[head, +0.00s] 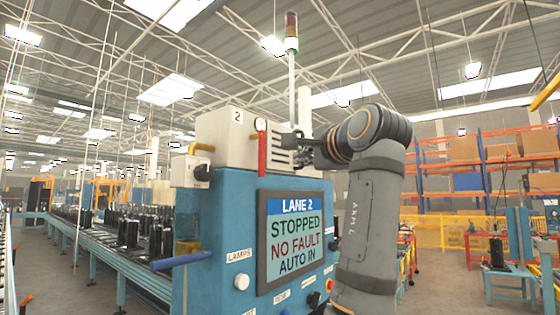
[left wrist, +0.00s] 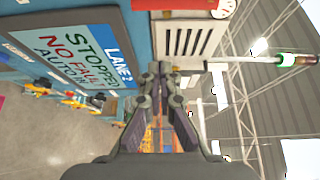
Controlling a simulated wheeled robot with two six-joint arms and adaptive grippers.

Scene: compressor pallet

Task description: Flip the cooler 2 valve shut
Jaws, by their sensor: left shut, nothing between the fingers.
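The cooler 2 box (head: 222,128) is a beige housing marked "2" on top of the blue lane cabinet. A red valve handle (head: 262,152) hangs straight down on its front, just below a small round white gauge (head: 260,124). In the left wrist view the red handle (left wrist: 180,4) lies along the top edge, partly cut off, beside the gauge (left wrist: 224,8). My left gripper (head: 284,142) is just right of the handle, in front of the box's slotted grille. Its fingers (left wrist: 158,70) are together and empty, and appear apart from the handle. My right gripper is not in view.
The cabinet's screen (head: 295,238) reads "LANE 2 STOPPED NO FAULT AUTO IN". A blue bar (head: 182,260) sticks out at its left corner. A signal mast (head: 291,75) rises behind the box. A conveyor (head: 125,262) with dark parts runs at the left.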

